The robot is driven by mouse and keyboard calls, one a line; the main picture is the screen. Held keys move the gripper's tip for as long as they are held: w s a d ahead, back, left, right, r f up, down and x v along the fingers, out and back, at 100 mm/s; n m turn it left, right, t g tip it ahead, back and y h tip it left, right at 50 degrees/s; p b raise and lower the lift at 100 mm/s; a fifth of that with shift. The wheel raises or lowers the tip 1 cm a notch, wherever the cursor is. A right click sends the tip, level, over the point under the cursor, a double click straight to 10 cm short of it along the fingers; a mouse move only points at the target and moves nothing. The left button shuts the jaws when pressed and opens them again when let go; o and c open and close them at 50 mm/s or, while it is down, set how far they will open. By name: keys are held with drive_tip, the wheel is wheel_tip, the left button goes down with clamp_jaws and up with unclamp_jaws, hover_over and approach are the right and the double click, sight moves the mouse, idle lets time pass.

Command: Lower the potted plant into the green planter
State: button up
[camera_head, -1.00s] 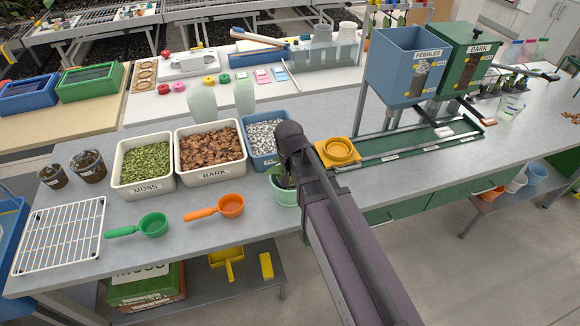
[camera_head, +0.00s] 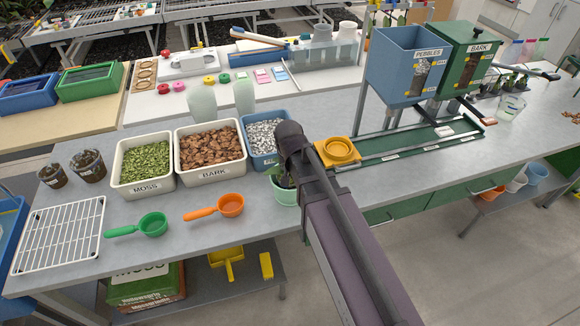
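The green planter (camera_head: 286,196) is a pale mint pot near the front edge of the grey bench, just left of my arm. A bit of dark green leaf (camera_head: 283,180) shows at the planter's mouth, beneath the end of my arm. My gripper is hidden behind my own wrist, over the planter. I cannot see its fingers or whether they hold the plant. The plant's pot is not visible, so its depth in the planter cannot be told.
White bins of moss (camera_head: 146,166) and bark (camera_head: 209,154) and a blue pebble bin (camera_head: 263,140) stand left of my arm. An orange scoop (camera_head: 216,207) lies left of the planter. A yellow holder (camera_head: 338,152) sits close on the right, before the pebble dispenser (camera_head: 407,66).

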idle(0.3)
drive_tip(key=shift+r+p, duration=4.05)
drive_tip(key=shift+d+f, duration=0.1)
drive_tip(key=s+d+f+g+b, duration=0.1)
drive_tip(key=s+d+f+b, duration=0.1)
drive_tip(key=s+d, duration=0.3)
drive_tip(key=s+d+f+g+b, duration=0.2)
drive_tip(key=s+d, duration=0.3)
drive_tip(key=d, duration=0.8)
drive_tip(key=shift+s+f+n, duration=0.3)
drive_tip(key=shift+f, duration=0.2)
drive_tip(key=shift+d, duration=0.1)
